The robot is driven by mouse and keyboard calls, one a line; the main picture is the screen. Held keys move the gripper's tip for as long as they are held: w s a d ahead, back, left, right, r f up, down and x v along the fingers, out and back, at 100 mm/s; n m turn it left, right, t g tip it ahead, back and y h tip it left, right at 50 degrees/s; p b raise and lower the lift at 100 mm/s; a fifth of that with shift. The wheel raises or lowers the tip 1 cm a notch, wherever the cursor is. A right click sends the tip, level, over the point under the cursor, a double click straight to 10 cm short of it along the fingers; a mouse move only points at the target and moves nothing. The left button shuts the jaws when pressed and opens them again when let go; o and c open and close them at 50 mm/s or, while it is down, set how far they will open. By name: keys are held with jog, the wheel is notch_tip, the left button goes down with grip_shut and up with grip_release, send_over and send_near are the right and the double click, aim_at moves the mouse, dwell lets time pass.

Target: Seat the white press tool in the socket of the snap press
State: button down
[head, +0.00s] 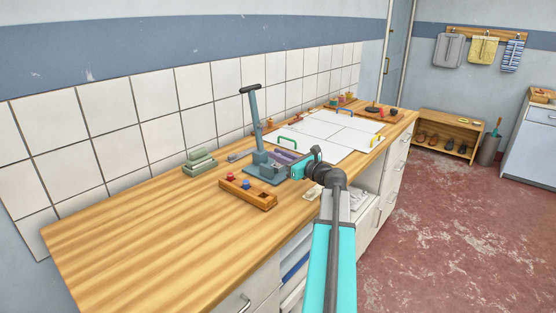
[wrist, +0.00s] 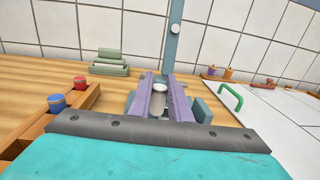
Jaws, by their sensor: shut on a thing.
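The snap press (head: 254,115) is a blue-grey stand with a lever and black handle, upright on the wooden worktop. Its column (wrist: 173,40) rises straight ahead of my gripper in the wrist view. My gripper (wrist: 160,82), with purple fingers, is at the press, low and close to its column; it also shows in the head view (head: 284,156). It is shut on the white press tool (wrist: 158,104), a pale piece partly visible between the fingers. The tool's lower end and the socket are hidden, so I cannot tell whether they touch.
A wooden rack (head: 262,203) with a red tool (wrist: 80,82) and a blue tool (wrist: 57,103) stands left of my gripper. The left worktop is clear.

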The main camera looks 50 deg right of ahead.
jog(key=shift+w+d+f, duration=0.15)
jog(key=shift+w+d, duration=1.15)
jog(key=shift+w, duration=0.15)
jog(key=shift+f, duration=0.1)
jog(key=shift+f, duration=1.7)
jog(key=shift+f, duration=0.1)
jog(key=c, duration=1.6)
grip_release()
jog(key=shift+c, duration=0.2)
